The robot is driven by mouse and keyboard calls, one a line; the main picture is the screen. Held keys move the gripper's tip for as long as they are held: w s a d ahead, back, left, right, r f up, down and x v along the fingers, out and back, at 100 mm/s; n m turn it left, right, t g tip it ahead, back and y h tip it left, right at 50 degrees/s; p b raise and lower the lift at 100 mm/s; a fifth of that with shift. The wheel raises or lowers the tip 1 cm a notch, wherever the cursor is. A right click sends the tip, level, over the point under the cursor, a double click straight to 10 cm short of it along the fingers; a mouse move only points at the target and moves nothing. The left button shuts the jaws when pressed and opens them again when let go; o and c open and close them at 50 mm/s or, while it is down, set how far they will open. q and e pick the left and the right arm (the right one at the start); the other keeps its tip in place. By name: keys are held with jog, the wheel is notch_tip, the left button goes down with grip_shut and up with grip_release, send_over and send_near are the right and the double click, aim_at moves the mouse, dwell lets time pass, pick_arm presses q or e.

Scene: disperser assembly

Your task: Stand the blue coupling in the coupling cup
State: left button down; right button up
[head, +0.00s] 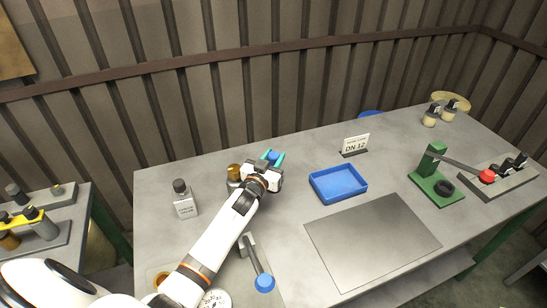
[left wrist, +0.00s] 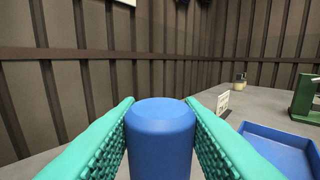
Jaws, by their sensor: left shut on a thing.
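The blue coupling (left wrist: 161,137) stands upright between the teal fingers of my left gripper (left wrist: 161,125) in the left wrist view. The fingers touch it on both sides. In the head view my left gripper (head: 273,157) is over the back of the table, and a bit of the blue coupling (head: 273,156) shows between the fingertips. The coupling's lower end is hidden. A brass-coloured round piece (head: 234,171) stands just left of the gripper; I cannot tell whether it is the coupling cup. My right gripper is not in view.
A blue tray (head: 338,182) lies right of the gripper, with a "DN 12" sign (head: 356,145) behind it. A grey bottle (head: 183,199) stands left. A blue-knobbed lever (head: 264,283) is in front. A green press (head: 436,175) stands right. The grey mat (head: 372,240) is bare.

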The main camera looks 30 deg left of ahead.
pick_arm(q)
jog(key=shift+f+b, duration=0.85)
jog(key=shift+f, duration=0.05)
jog(key=shift+f, duration=0.15)
